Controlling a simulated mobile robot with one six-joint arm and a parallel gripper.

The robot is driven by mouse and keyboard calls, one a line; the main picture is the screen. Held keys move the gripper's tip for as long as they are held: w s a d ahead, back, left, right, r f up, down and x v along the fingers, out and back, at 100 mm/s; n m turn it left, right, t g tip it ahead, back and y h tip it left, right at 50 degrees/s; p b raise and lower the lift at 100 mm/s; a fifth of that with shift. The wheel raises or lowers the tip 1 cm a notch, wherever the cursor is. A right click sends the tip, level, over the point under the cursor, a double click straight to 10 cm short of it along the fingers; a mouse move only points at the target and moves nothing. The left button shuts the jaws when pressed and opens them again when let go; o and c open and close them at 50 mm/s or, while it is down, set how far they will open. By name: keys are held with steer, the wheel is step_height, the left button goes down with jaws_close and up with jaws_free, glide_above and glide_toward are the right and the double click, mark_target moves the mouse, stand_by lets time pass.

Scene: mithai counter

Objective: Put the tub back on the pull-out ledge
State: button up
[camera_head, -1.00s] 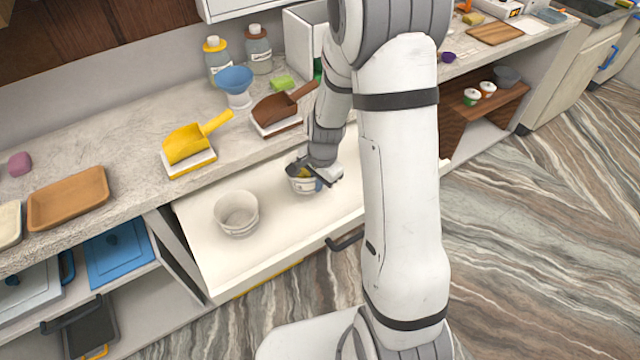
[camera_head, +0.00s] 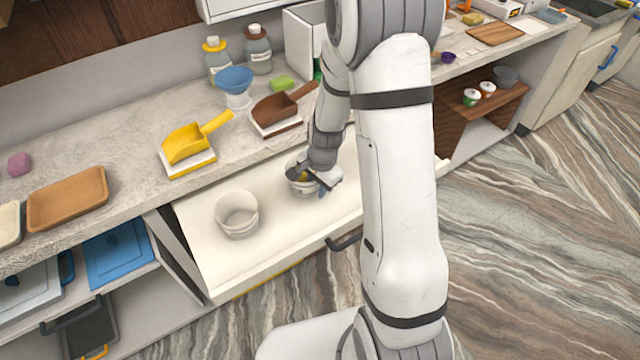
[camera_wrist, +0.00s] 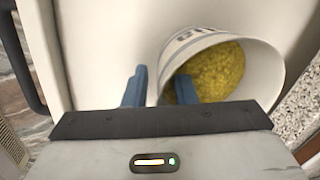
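The white tub (camera_head: 301,188) stands on the pull-out ledge (camera_head: 278,238), partly hidden by my wrist in the head view. In the wrist view, the tub (camera_wrist: 205,42) has grey-blue lettering and stripes, and holds yellow grains. My gripper (camera_wrist: 161,76) is at its rim, one blue finger inside the tub and the other outside. The fingers are apart, with a small gap showing between the outer finger and the tub wall. In the head view, my gripper (camera_head: 319,186) is low over the ledge at the tub's right side.
A white empty-looking tub (camera_head: 237,214) stands on the ledge to the left. The counter behind holds a yellow scoop (camera_head: 186,144), a brown scoop (camera_head: 280,106) and a blue funnel-like bowl (camera_head: 235,80). A dark handle (camera_head: 345,239) is on the ledge's front.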

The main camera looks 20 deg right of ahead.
step_height(320, 180, up, 12)
steer(key=s, duration=0.1)
steer(key=s+r+n+t, duration=0.1)
steer(key=s+r+n, duration=0.4)
steer(key=s, duration=0.4)
steer(key=s+r+n, duration=0.6)
steer(key=s+r, duration=0.1)
steer(key=s, duration=0.2)
steer(key=shift+s+d+t+h, duration=0.15)
steer(key=shift+d+t+h, duration=0.25)
